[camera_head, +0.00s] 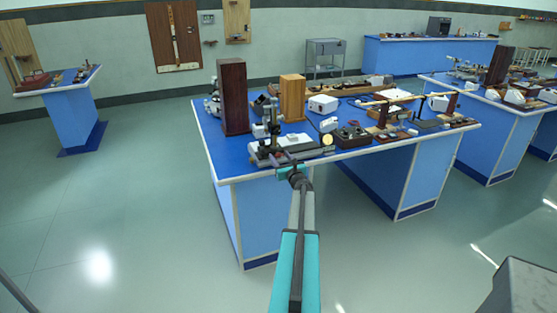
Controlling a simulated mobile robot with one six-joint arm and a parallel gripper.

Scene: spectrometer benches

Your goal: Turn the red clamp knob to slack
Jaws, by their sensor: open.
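My arm reaches forward from the bottom of the picture to the front edge of the blue-topped bench. My gripper (288,167) is open at the front of an instrument with a grey base (295,143) and a dark upright post. The gripper is small in this view, and its gap to the instrument cannot be judged. I cannot pick out the red clamp knob for certain; it is too small to tell or hidden by the gripper.
On the blue bench (226,148) stand a tall dark wooden block (233,97), a lighter wooden block (292,91) and a dark box (351,136) right of the instrument. Other benches stand at left, back and right. The floor (130,210) at left is clear.

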